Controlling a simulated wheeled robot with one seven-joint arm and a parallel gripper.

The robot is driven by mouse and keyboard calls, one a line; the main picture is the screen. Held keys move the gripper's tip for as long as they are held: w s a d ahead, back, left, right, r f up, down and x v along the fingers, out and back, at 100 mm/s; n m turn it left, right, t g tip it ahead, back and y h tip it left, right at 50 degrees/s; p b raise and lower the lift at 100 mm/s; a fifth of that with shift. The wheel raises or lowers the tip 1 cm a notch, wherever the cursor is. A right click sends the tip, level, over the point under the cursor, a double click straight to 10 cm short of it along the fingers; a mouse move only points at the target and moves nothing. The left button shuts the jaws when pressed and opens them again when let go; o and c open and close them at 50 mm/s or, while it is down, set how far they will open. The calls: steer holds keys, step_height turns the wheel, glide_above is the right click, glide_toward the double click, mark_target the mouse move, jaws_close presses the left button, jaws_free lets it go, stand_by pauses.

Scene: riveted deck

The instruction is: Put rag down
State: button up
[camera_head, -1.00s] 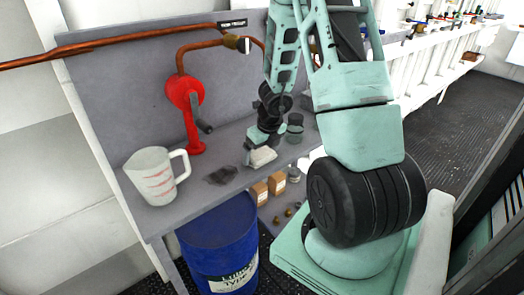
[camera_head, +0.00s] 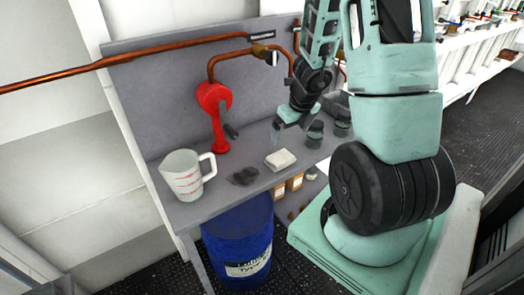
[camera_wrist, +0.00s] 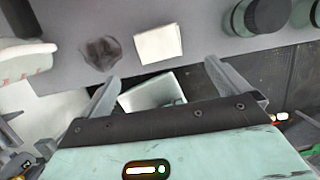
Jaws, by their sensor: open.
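The rag (camera_head: 280,160) is a small white folded cloth lying flat on the grey workbench (camera_head: 215,193), near its front edge. My gripper (camera_head: 290,124) is above the rag, apart from it, with its fingers spread and empty. In the wrist view the rag (camera_wrist: 158,44) lies beyond the gap between the two open fingers (camera_wrist: 162,72), with clear space between them.
A dark stain (camera_head: 243,176) is left of the rag, and a measuring jug (camera_head: 183,180) stands farther left. A red pump (camera_head: 216,120) with copper pipes is behind. Dark round containers (camera_head: 314,135) stand to the right. A blue drum (camera_head: 238,245) is below.

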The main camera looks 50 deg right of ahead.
steer(key=w+a+r+n+y, duration=0.1)
steer(key=a+r+n, duration=0.2)
steer(key=a+n, duration=0.5)
steer(key=w+a+r+n+y, duration=0.1)
steer(key=a+r+n+y, duration=0.1)
steer(key=a+n, duration=0.7)
steer(key=w+a+r+n+y, duration=0.1)
steer(key=a+r+n, duration=0.3)
steer(key=a, duration=0.7)
steer(key=s+a+r+n+g+h, duration=0.1)
steer(key=s+a+n, duration=0.5)
steer(key=n, duration=0.6)
steer(key=s+a+r+n+g+h, duration=0.1)
steer(key=s+a+n, duration=0.4)
steer(key=s+n, duration=0.5)
steer(key=r+n+g, duration=0.1)
steer(key=n, duration=0.2)
steer(key=shift+s+a+r+n+h, duration=0.2)
steer(key=shift+s+a+n+h, duration=0.1)
steer(key=shift+a, duration=0.1)
